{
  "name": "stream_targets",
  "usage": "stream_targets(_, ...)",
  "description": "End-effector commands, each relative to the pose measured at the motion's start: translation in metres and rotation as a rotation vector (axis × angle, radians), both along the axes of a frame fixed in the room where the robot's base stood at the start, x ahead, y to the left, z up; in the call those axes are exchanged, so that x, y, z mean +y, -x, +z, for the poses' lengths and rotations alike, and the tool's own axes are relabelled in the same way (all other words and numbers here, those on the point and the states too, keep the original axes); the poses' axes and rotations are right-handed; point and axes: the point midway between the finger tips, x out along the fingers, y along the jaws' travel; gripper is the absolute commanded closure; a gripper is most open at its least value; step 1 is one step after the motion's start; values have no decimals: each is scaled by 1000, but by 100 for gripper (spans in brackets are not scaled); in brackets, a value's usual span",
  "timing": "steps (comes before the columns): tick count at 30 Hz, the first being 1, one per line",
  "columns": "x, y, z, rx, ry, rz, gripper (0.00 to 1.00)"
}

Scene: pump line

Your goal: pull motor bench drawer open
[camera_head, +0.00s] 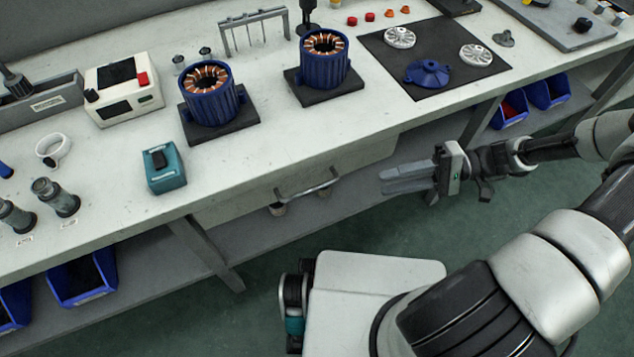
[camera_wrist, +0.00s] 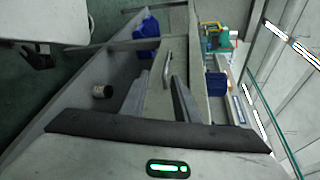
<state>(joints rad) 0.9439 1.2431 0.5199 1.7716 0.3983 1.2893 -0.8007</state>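The motor bench drawer (camera_head: 360,160) is a pale front panel under the white bench top, and it looks shut. Its metal bar handle (camera_head: 308,185) sits on the front, and it also shows in the wrist view (camera_wrist: 167,68). My gripper (camera_head: 382,181) is to the right of the handle in the head view, apart from it, with its fingers pointing left. In the wrist view my gripper (camera_wrist: 160,88) has a gap between its two grey fingers, with nothing held. The handle lies beyond the fingertips, roughly in line with the gap.
The bench top (camera_head: 260,165) carries two blue motor stators (camera_head: 211,100) (camera_head: 323,62), a teal box (camera_head: 164,170) and a black mat (camera_head: 400,72) with parts. Blue bins (camera_head: 82,280) stand on the lower shelf. A bench leg (camera_head: 207,255) is left of the handle. Green floor lies in front.

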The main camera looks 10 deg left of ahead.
Motion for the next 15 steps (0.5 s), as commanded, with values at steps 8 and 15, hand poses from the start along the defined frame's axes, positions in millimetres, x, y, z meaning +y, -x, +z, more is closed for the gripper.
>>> stream_targets(8,15,-3,-5,-30,-136,-67,72)
stream_targets(15,55,4,-9,-28,-135,-65,72)
